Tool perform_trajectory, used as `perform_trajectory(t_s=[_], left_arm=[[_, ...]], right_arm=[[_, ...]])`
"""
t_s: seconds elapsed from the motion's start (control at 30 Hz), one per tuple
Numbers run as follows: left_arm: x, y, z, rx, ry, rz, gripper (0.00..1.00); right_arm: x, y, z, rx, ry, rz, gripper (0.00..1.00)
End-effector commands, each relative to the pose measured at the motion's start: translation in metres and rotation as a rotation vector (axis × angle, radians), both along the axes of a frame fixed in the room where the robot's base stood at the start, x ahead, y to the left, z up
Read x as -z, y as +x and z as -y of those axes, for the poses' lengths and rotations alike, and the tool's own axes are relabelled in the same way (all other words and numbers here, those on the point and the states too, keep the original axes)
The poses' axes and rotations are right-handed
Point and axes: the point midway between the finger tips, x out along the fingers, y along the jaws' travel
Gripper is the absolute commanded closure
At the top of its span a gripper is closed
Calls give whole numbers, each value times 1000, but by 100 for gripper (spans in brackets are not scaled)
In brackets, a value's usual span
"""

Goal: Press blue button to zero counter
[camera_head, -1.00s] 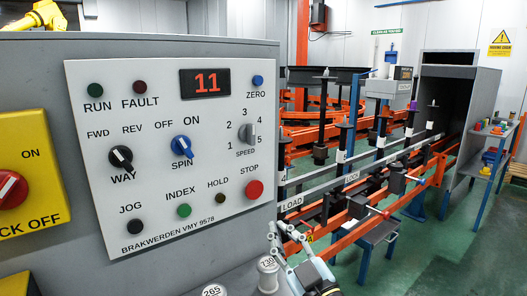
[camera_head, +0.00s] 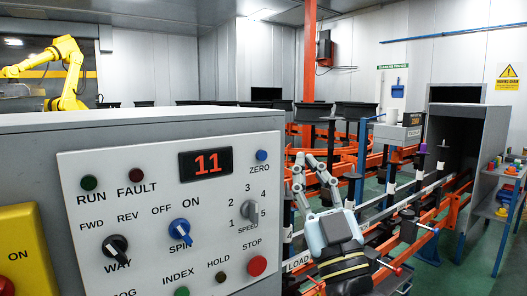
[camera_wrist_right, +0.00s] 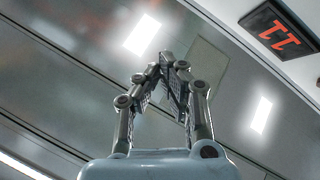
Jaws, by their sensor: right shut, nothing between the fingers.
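The blue button (camera_head: 262,155) sits at the top right of the white control panel (camera_head: 130,215), above the word ZERO. The red counter display (camera_head: 206,164) to its left reads 11. It also shows in the wrist view (camera_wrist_right: 281,29), at the upper right. My right gripper (camera_head: 306,160) points upward just right of the panel's edge, its fingertips near the button's height and apart from it in the picture. In the wrist view, the fingers (camera_wrist_right: 168,68) come together at the tips and hold nothing; the blue button does not show there. My left gripper is not in view.
Also on the panel are the blue SPIN knob (camera_head: 180,232), black WAY knob (camera_head: 115,247), grey SPEED knob (camera_head: 250,211) and red STOP button (camera_head: 257,266). A yellow switch box (camera_head: 20,250) is at left. Orange rails (camera_head: 440,205) with spindles run behind at right.

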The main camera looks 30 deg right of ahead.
Motion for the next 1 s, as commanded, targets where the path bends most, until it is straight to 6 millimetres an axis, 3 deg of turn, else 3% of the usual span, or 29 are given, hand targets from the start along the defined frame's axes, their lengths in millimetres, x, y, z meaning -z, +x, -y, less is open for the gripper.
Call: perform_trajectory(t_s=[0.27, 0.73, 1.0], left_arm=[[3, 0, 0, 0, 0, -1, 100], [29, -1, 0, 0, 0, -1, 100], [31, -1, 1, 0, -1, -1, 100]], right_arm=[[2, 6, 0, 0, 0, 0, 100], [2, 67, -5, 0, 1, -1, 100], [1, 86, -7, 0, 0, -1, 100]])
